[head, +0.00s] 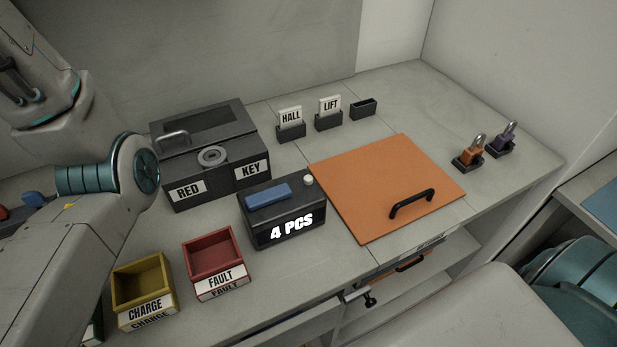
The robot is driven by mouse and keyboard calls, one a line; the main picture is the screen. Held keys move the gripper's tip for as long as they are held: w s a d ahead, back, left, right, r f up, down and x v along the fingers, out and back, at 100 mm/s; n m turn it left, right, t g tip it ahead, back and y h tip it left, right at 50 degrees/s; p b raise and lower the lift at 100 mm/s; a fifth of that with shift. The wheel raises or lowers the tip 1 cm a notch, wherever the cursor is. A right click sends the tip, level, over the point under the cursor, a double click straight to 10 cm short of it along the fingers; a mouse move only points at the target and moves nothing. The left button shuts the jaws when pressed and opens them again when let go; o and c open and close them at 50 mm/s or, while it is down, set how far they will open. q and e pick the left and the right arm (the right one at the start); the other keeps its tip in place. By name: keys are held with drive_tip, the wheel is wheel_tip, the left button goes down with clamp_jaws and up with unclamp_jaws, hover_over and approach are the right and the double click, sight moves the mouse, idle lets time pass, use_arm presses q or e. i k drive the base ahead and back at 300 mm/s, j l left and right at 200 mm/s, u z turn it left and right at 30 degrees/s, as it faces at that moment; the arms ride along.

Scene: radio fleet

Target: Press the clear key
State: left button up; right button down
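A dark box (282,215) reading "4 PCS" in lit white letters stands in the middle of the bench. On its top are a wide blue bar key (268,195) and a small round pale button (308,180). Neither carries a word that I can read, so I cannot tell which is the clear key. Nothing touches either one. My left arm comes in from the left and bends up to the upper left. I see no fingertips of the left gripper. Teal joints of my own show at the lower right; the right gripper is out of the picture.
Left of the counter box are a dark case (205,130) labelled RED and KEY, a red FAULT bin (214,262) and a yellow CHARGE bin (142,285). An orange panel (370,180) with a black handle lies to its right. HALL (290,120) and LIFT (329,108) cards stand behind.

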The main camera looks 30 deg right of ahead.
sight(307, 179)
drive_tip(key=k, duration=2)
